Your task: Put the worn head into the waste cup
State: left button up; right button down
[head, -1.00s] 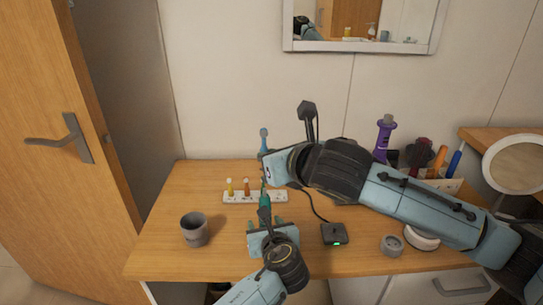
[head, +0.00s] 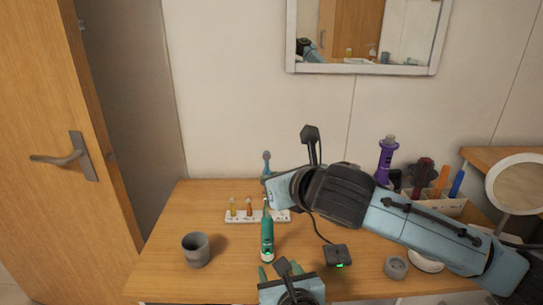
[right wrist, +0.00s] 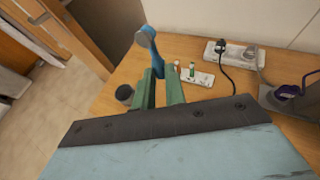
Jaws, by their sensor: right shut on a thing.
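The worn head (head: 266,160) is blue with a round grey end. My right gripper (head: 272,184) is shut on it and holds it raised above the back of the table. It also shows in the right wrist view (right wrist: 153,52) between the green fingers. The waste cup (head: 195,250) is a grey open cup at the table's left; it is partly hidden behind the fingers in the right wrist view (right wrist: 124,93). The teal handle (head: 267,240) stands upright in the middle of the table. My left gripper (head: 281,269) is open and empty in front of the handle.
A white rack (head: 236,218) with small coloured-ring heads lies behind the handle. A black charger (head: 338,256) with a green light and a cord is right of it. A small grey jar (head: 396,267) stands farther right. The table between cup and handle is clear.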

aim_at(198, 264)
jog(key=k, duration=1)
